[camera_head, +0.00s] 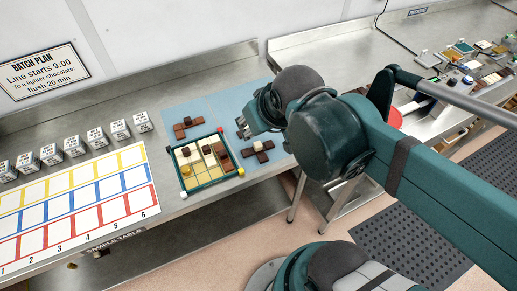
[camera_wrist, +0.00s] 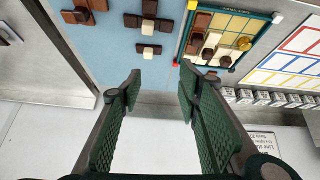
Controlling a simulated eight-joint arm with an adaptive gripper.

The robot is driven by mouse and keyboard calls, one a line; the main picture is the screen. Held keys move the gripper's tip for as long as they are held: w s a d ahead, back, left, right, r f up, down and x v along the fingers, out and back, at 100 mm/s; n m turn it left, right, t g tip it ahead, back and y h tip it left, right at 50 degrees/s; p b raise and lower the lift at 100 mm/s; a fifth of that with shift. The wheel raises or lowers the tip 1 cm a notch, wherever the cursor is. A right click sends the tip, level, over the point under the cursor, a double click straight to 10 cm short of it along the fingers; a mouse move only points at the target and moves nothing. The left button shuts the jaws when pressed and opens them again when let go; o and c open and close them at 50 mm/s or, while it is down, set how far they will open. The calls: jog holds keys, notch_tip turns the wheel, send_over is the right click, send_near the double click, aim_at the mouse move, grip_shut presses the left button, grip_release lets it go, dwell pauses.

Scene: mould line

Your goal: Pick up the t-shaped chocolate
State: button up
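My gripper (camera_wrist: 155,75) is open and empty in the wrist view, its two green padded fingers spread wide above the table. The chocolates lie on the light blue mat (camera_wrist: 115,50). I cannot tell which is the T.
A green-rimmed tray (camera_head: 194,186) with a yellow grid holds several chocolates; it also shows in the wrist view (camera_wrist: 178,48). A coloured numbered sheet (camera_head: 75,195) and several labelled white boxes (camera_head: 75,146) lie to its left. A wall stands behind; a second bench (camera_head: 330,47) is to the right.

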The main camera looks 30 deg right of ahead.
jog(key=w+n+g+p, duration=0.1)
jog(key=n, duration=0.1)
jog(key=n+g+h+p, duration=0.3)
jog(key=n+g+p, duration=0.35)
jog(key=n, duration=0.75)
send_near(258, 144)
jog(key=shift+s+d+f+n+t+p, duration=0.1)
jog(key=shift+f+n+t+p, duration=0.15)
jog(key=shift+f+n+p, duration=0.1)
jog(key=shift+x, duration=1.3)
jog(key=shift+f, duration=0.1)
jog(key=shift+b+x, duration=0.55)
jog(key=shift+x, duration=1.95)
